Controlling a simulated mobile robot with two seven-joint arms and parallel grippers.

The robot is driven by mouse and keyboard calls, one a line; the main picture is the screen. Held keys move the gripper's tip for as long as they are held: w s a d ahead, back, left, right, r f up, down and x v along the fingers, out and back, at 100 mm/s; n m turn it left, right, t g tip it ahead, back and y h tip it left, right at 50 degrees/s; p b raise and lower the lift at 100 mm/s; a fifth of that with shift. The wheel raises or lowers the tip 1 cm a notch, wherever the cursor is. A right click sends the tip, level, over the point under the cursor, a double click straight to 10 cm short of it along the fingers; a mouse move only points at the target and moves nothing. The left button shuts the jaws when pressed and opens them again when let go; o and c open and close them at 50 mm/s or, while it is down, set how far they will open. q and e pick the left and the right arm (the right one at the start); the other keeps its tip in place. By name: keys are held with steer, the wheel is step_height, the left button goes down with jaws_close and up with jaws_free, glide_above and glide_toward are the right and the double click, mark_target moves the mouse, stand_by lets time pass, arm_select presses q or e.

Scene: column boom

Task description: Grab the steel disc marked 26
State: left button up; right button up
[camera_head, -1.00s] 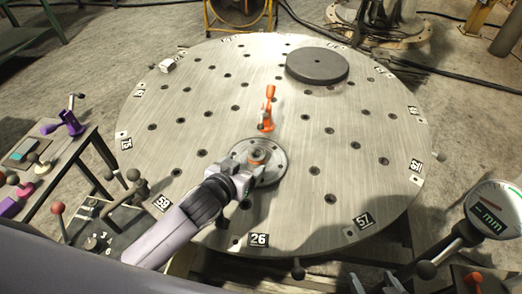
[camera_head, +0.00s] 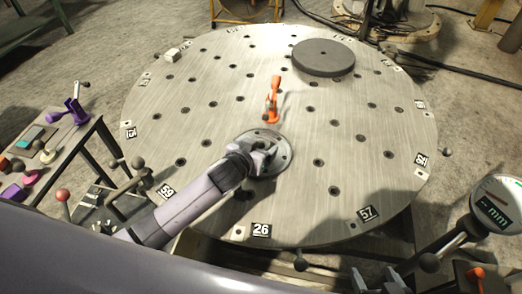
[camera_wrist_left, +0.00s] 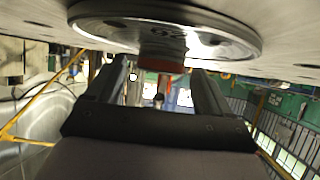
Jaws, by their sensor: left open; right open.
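The steel disc (camera_head: 283,160) lies flat near the middle of the large round metal table. In the left wrist view the disc (camera_wrist_left: 235,42) is at the top, with dark marks on its face that look like an inverted 26. My left gripper (camera_head: 263,152) is over the disc and hides its hub in the head view. In the left wrist view the left gripper (camera_wrist_left: 160,75) is open, and the hub (camera_wrist_left: 162,52) shows between its fingertips; contact cannot be told. My right gripper (camera_head: 378,281) is open and empty at the bottom edge, away from the disc.
An orange clamp (camera_head: 272,100) stands just behind the disc. A dark round plate (camera_head: 323,58) lies at the back of the table (camera_head: 215,110). A 26 plate (camera_head: 261,230) is at the table's front rim. A dial gauge (camera_head: 495,205) stands at right, and a cluttered side bench (camera_head: 60,150) at left.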

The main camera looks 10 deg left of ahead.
arm_select(q)
jaws_close()
steer(key=shift+w+d+r, duration=0.1)
steer(key=shift+w+r, duration=0.05)
steer(key=shift+r, duration=0.1)
